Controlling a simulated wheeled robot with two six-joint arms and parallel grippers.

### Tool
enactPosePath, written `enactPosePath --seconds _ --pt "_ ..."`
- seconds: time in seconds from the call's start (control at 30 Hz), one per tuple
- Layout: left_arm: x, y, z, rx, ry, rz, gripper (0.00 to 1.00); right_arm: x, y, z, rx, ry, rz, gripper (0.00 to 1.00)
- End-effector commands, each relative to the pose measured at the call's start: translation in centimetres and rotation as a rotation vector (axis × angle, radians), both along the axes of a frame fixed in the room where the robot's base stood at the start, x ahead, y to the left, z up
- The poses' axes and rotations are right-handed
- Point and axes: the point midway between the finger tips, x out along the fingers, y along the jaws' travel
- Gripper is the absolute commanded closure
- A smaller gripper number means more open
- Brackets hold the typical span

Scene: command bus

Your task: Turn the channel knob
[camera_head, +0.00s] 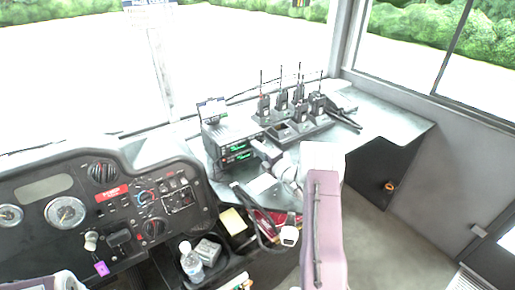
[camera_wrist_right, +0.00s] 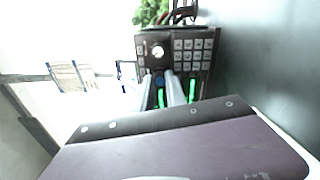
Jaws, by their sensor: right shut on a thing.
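The radio unit (camera_head: 232,140) stands on the dash shelf, a dark box with green lit displays. In the right wrist view its face (camera_wrist_right: 195,72) shows a keypad, green displays and a pale round knob (camera_wrist_right: 158,51). My right gripper (camera_head: 262,149) is at the front of the radio. In the right wrist view its two fingers (camera_wrist_right: 161,76) reach the radio's face just below the pale knob. They are shut on a small knob, mostly hidden between them, with a blue patch showing. Which knob is the channel knob cannot be read.
Several handheld radios (camera_head: 298,104) with upright antennas stand in a charger right of the radio unit. The driver's dashboard (camera_head: 110,210) is at left. A water bottle (camera_head: 191,262) and a coiled-cord handset (camera_head: 289,236) are below. The right shelf (camera_head: 390,130) is mostly clear.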

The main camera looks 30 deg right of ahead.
Motion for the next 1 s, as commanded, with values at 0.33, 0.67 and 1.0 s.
enactPosePath --seconds 0.33,0.67,1.0 --pt "0.0 0.0 0.0 0.0 0.0 0.0 1.0 0.0 0.0 -0.2 0.002 0.003 0.0 0.61" --pt "0.0 0.0 0.0 0.0 0.0 0.0 1.0 -0.3 -0.1 -0.1 0.0 0.002 0.0 0.61" --pt "0.0 0.0 0.4 0.0 0.0 0.0 1.0 -7.1 -1.0 -0.2 0.003 0.003 -0.003 0.61"
